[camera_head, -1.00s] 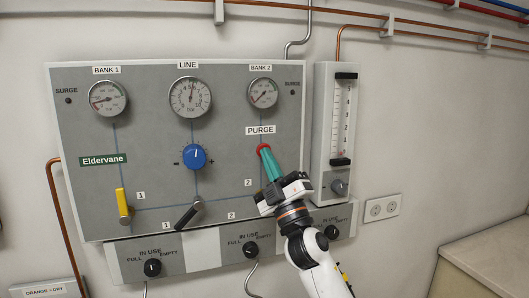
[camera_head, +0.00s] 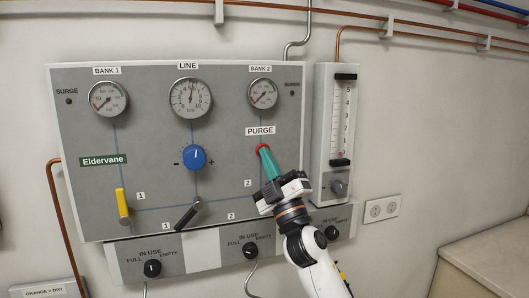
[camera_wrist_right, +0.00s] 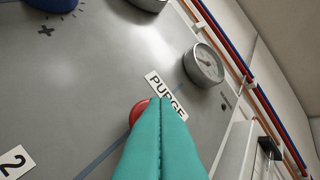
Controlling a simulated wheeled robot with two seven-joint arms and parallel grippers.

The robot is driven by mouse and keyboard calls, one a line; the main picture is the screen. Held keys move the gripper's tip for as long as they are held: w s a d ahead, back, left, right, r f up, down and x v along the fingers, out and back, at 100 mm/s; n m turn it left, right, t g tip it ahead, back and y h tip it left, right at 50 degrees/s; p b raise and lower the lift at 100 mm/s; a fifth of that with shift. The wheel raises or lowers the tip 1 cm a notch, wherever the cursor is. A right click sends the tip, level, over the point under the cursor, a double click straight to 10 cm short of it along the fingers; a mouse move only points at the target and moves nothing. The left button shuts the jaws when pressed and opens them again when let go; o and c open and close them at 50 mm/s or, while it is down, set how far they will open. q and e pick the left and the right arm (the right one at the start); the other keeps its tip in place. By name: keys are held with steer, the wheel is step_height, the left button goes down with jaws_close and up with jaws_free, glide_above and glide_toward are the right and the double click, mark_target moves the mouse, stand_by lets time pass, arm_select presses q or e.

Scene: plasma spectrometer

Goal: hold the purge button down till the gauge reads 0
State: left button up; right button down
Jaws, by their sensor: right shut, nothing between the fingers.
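The red purge button (camera_head: 262,147) sits below the PURGE label (camera_head: 260,131) on the grey panel. My right gripper (camera_head: 264,150) is shut and empty, with its teal fingertips at the button. In the right wrist view the fingers (camera_wrist_right: 161,101) cover part of the button (camera_wrist_right: 136,110); I cannot tell how far it is pressed. The BANK 1 gauge (camera_head: 108,99) and BANK 2 gauge (camera_head: 263,94) have needles pointing lower left. The LINE gauge (camera_head: 190,98) needle points nearly straight up. The exact readings are too small to read. My left gripper is out of view.
A blue knob (camera_head: 194,157), a yellow lever (camera_head: 123,203) and a black lever (camera_head: 188,215) are on the panel, left of my right arm. A flow tube (camera_head: 344,120) stands to its right. A wall socket (camera_head: 382,208) and a counter (camera_head: 490,258) lie farther right.

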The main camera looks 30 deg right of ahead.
steer(key=shift+s+a+f, duration=0.15)
steer(key=shift+s, duration=0.7)
steer(key=shift+s, duration=0.1)
steer(key=s, duration=0.2)
steer(key=s+a+p, duration=0.1)
steer(key=s, duration=0.1)
steer(key=shift+s+a, duration=0.1)
steer(key=shift+s, duration=0.25)
steer(key=shift+f, duration=0.1)
